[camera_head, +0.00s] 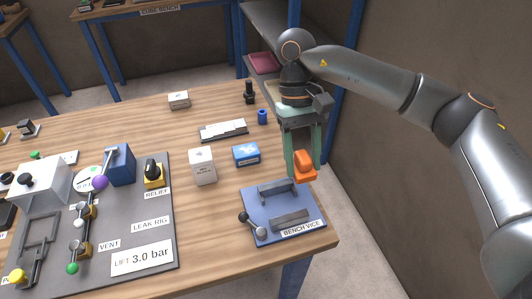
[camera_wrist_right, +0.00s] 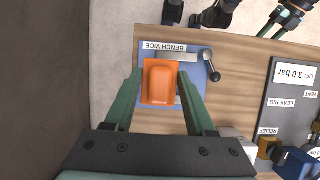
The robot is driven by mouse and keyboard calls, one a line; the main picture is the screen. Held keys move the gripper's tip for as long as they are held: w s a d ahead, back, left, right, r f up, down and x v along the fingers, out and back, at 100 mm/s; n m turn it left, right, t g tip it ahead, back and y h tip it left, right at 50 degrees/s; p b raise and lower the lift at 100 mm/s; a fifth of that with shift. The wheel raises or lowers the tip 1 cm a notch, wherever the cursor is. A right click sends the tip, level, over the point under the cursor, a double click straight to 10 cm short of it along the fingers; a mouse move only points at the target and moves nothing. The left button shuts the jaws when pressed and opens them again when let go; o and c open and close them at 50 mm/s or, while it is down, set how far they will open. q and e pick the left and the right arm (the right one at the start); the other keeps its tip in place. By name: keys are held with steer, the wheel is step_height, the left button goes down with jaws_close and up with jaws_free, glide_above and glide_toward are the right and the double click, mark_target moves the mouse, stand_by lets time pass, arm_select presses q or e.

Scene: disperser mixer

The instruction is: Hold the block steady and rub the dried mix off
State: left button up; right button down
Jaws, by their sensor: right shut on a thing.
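An orange block-like piece (camera_head: 304,166) hangs between the green fingers of my right gripper (camera_head: 303,172). In the right wrist view, my right gripper (camera_wrist_right: 160,92) is shut on the orange piece (camera_wrist_right: 160,84), which has a flat plate and a raised rounded part. It is held over the far right side of the blue bench vice (camera_head: 262,223), which also shows in the wrist view (camera_wrist_right: 197,72). The vice's two grey jaws stand apart, with nothing seen between them. No dried mix can be made out. My left gripper is not visible in the head view.
A blue and white box (camera_head: 245,155), a pale box (camera_head: 202,166) and a blue cylinder (camera_head: 262,117) stand left of my right gripper. The leak rig (camera_head: 150,200) fills the left of the table. The table's right edge is close to the vice.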

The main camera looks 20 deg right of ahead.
steer(key=w+a+m+t+y, duration=0.35)
steer(key=w+a+m, duration=0.45)
steer(key=m, duration=0.5)
step_height(320, 180, up, 3)
steer(key=m+t, duration=0.4)
steer(key=m, duration=1)
glide_above(202, 160)
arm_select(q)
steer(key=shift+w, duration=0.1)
arm_select(e)
steer(key=shift+f, duration=2.35)
